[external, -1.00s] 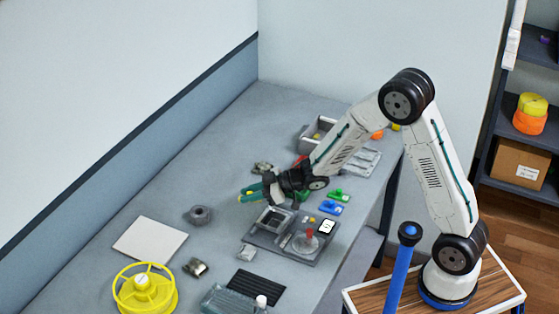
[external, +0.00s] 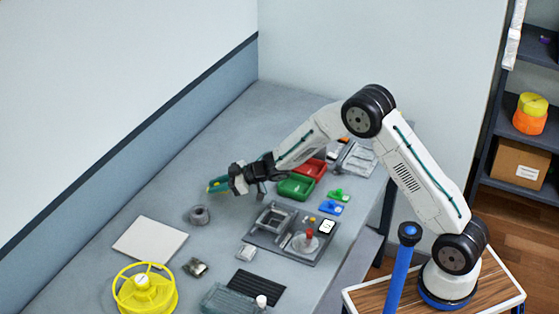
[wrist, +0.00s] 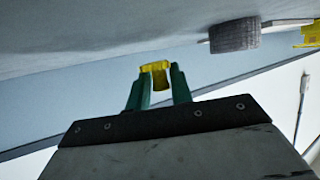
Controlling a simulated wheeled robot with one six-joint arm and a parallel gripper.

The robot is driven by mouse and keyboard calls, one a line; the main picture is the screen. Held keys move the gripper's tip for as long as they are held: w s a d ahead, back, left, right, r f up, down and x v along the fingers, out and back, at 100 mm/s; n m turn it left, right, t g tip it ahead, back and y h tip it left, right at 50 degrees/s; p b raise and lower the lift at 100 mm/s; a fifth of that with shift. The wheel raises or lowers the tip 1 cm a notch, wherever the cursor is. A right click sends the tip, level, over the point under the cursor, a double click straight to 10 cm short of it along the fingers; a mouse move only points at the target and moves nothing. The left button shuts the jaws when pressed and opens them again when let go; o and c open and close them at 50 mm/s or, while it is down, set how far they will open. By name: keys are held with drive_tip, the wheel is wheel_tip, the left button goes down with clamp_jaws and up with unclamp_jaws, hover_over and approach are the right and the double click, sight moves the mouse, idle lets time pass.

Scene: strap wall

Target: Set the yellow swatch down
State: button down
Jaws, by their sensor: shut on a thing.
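The yellow swatch (wrist: 155,68) shows in the wrist view between the tips of my gripper's green fingers, which are shut on it. In the external view my gripper (external: 218,186) is over the left part of the grey table, pointing toward the wall. The swatch is only a small yellow patch at the fingertips there. From these views I cannot tell how high it is above the table.
A grey nut-like part (external: 200,214) stands on the table just below my gripper in the external view. A white square plate (external: 150,240) and a yellow spool (external: 144,290) lie nearer. Green (external: 296,187) and red (external: 313,168) trays sit to the right. Bare table lies beyond the gripper.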

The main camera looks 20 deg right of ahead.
drive_tip(key=shift+f, duration=0.35)
drive_tip(key=shift+s+d+f, duration=0.15)
drive_tip(key=shift+f, duration=0.2)
drive_tip(key=c, duration=1.2)
unclamp_jaws()
drive_tip(key=shift+s+f, duration=0.1)
drive_tip(key=shift+c, duration=0.2)
drive_tip(key=shift+r, duration=0.4)
drive_tip(key=v, duration=1.2)
drive_tip(key=shift+w+r, duration=0.25)
drive_tip(key=shift+r, duration=0.15)
